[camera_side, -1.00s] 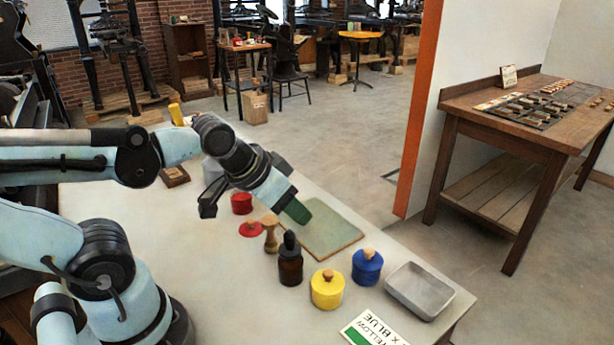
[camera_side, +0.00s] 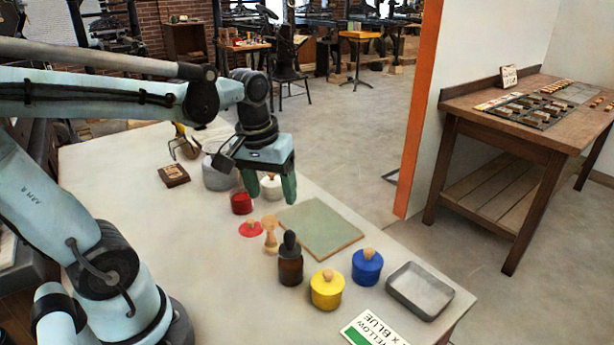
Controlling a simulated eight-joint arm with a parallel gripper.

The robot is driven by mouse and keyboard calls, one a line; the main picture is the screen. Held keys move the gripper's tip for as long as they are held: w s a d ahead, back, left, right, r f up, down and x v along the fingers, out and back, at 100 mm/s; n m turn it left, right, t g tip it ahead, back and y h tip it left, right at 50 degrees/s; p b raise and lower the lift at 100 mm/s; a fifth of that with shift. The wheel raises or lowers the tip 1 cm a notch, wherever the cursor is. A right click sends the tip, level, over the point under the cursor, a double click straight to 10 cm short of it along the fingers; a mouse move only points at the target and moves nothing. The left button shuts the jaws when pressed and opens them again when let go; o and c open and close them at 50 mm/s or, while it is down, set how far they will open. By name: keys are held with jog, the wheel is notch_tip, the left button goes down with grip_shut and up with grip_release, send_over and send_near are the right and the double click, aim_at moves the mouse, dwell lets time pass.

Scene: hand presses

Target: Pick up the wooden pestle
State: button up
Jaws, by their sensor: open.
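The wooden pestle (camera_side: 270,238) stands upright on the pale table, between a red lid (camera_side: 251,230) and a dark dropper bottle (camera_side: 290,262). A white pot shows behind the fingers, partly hidden.
A green board (camera_side: 320,232) lies right of the pestle. A red jar (camera_side: 241,204) and a grey bowl (camera_side: 217,176) stand behind left. A yellow pot (camera_side: 327,294), a blue pot (camera_side: 367,272) and a metal tray (camera_side: 420,292) are front right.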

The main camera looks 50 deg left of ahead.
aim_at(269, 220)
jog(key=shift+s+a+n+g, duration=0.1)
jog(key=shift+a+n+g, duration=0.8)
jog(key=shift+a+n, duration=0.25)
jog(key=shift+f, duration=0.2)
jog(key=shift+d+f, duration=0.1)
jog(key=shift+f, duration=3.05)
jog(key=shift+w+f, duration=0.2)
jog(key=shift+f, duration=2.4)
jog(key=shift+c, duration=0.2)
jog(key=c, duration=1.1)
jog(key=shift+r, duration=0.15)
